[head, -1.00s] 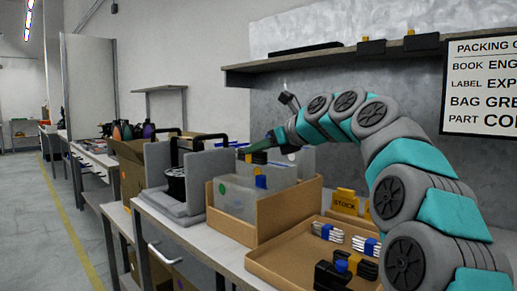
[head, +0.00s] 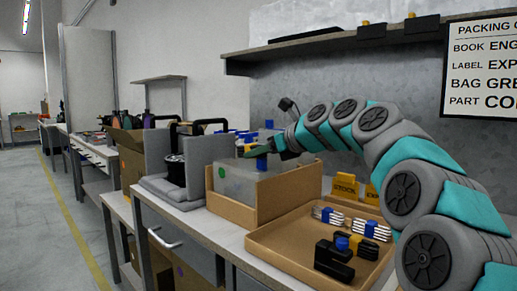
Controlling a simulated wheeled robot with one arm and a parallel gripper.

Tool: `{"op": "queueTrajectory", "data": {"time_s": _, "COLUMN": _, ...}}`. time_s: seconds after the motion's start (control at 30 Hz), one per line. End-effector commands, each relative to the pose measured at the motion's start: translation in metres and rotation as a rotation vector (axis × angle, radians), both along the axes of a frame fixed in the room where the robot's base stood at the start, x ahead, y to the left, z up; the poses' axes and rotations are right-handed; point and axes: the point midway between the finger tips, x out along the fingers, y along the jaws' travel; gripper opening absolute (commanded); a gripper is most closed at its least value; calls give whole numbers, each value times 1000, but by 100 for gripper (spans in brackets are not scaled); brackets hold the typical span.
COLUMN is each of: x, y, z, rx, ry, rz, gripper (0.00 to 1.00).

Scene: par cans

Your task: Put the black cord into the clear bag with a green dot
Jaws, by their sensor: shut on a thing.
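The clear bag with a green dot (head: 222,172) stands at the front of an open cardboard box, below and left of my gripper. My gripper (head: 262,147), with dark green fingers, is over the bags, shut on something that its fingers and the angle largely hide. A blue patch (head: 262,163) shows just below the fingertips; I cannot tell whether it belongs to a bag or to the held thing. Black bundles lie in the tray: one with a blue part (head: 333,262) and one with a yellow band (head: 364,248). I cannot tell which is the cord.
The box (head: 260,212) stands beside a low cardboard tray (head: 272,250) that also holds white bundles with blue bands (head: 328,215). Yellow label stands (head: 345,187) are behind the tray. A grey fixture with a black spool (head: 175,170) is left of the box. A shelf (head: 330,42) hangs above.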

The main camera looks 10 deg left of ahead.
Motion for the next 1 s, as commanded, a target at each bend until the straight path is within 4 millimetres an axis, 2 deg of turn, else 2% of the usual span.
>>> {"op": "queueTrajectory", "data": {"time_s": 0.03, "x": 1, "y": 1, "z": -17, "rx": -13, "ry": 18, "rz": 5, "gripper": 0}}
{"op": "queueTrajectory", "data": {"time_s": 0.4, "x": 1, "y": 1, "z": -44, "rx": -15, "ry": 18, "rz": 5, "gripper": 0}}
{"op": "queueTrajectory", "data": {"time_s": 0.7, "x": 0, "y": 1, "z": -55, "rx": -15, "ry": 15, "rz": 7, "gripper": 0}}
{"op": "queueTrajectory", "data": {"time_s": 1.0, "x": 0, "y": 2, "z": -57, "rx": -15, "ry": 17, "rz": 8, "gripper": 0}}
